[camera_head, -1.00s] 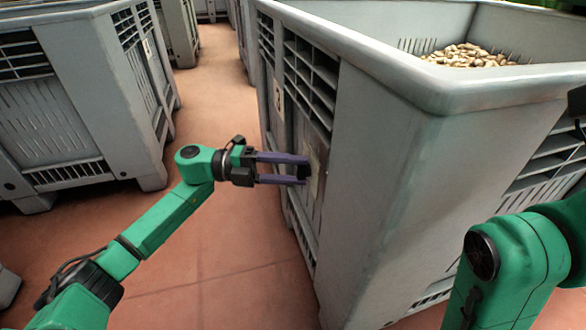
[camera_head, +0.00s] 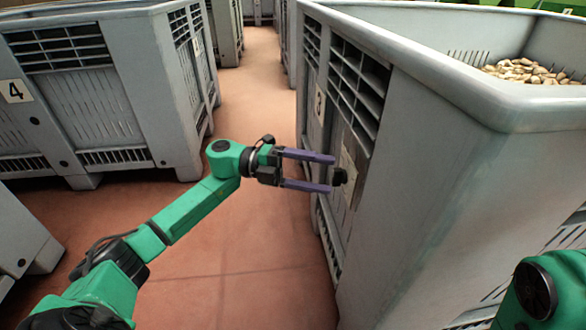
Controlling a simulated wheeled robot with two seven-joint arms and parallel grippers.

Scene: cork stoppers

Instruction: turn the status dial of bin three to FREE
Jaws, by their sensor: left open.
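Bin three (camera_head: 425,160) is a large grey plastic bin on the right, with a number plate (camera_head: 320,104) on its aisle-facing side. The status dial (camera_head: 340,177) is a small dark knob on a pale plate (camera_head: 348,160) on that same side. The dial's marking and the lettering on the plate are too small and oblique to read. My left gripper (camera_head: 332,173) is open and empty, its two purple fingers pointing right at the dial. The dial shows just beyond the fingertips, at a height between them; I cannot tell whether they touch it. My right gripper is out of view.
Bin three holds cork stoppers (camera_head: 530,71). A grey bin marked 4 (camera_head: 100,100) stands across the aisle at left, and another bin's corner (camera_head: 22,235) shows at the lower left. The reddish floor (camera_head: 235,270) between is clear.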

